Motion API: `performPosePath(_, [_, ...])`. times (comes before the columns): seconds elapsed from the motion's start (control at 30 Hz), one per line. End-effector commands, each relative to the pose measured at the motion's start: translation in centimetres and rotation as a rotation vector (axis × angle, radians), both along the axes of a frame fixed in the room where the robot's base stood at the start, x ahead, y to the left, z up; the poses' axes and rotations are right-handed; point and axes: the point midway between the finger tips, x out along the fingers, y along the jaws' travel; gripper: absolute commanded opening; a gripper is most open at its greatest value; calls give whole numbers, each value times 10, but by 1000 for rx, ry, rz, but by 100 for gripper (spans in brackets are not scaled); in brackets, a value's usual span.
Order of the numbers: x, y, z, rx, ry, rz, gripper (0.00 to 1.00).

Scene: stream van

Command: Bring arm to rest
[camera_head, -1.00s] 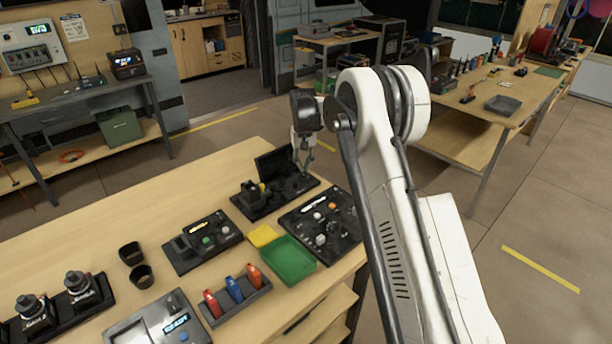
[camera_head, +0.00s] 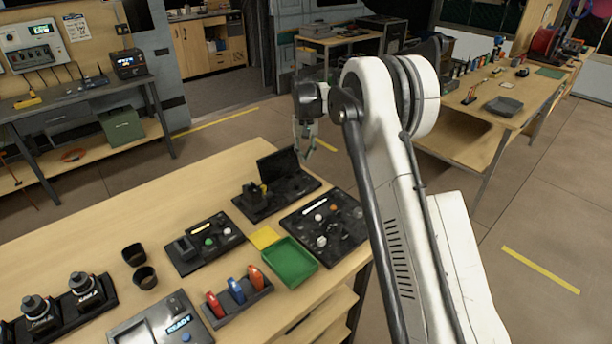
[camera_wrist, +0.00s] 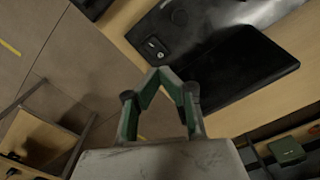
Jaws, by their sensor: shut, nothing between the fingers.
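My white arm stands at the right of the table in the head view. My gripper (camera_head: 304,146) hangs down from the dark wrist, above and just beyond the table's far right corner, near the black device with a raised lid (camera_head: 277,184). In the wrist view my gripper (camera_wrist: 155,72) shows its green-lined fingers meeting at the tips, shut and empty. The black device (camera_wrist: 245,65) lies below and to the right of the fingers there. Nothing is held.
The wooden table (camera_head: 205,190) bears a black panel with knobs (camera_head: 325,222), a green tray (camera_head: 289,262), a yellow pad (camera_head: 264,237), a holder with red and blue items (camera_head: 238,295) and two dark cups (camera_head: 140,266). A second bench (camera_head: 485,120) stands behind my arm. Floor lies clear at right.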

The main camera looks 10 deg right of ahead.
Motion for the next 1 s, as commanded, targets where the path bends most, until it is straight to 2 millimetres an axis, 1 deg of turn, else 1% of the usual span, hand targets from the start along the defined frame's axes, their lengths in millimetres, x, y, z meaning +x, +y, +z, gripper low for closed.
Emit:
performPosePath(0.07, [-1, 0, 2, 0, -2, 0, 0])
performPosePath(0.17, [-7, 0, 13, 0, -13, 1, 0])
performPosePath(0.27, [-19, 0, 34, 0, -34, 2, 0])
performPosePath(0.37, [-35, 0, 58, 0, -62, 3, 0])
performPosePath(0.5, [-61, 0, 91, 0, -104, 5, 0])
performPosePath(0.57, [-74, 0, 103, 0, -121, 6, 0])
performPosePath(0.7, [-105, 0, 130, -1, -162, 8, 0])
performPosePath(0.87, [-143, 0, 156, -1, -208, 10, 0])
performPosePath(1.0, [-178, 0, 173, -1, -249, 12, 0])
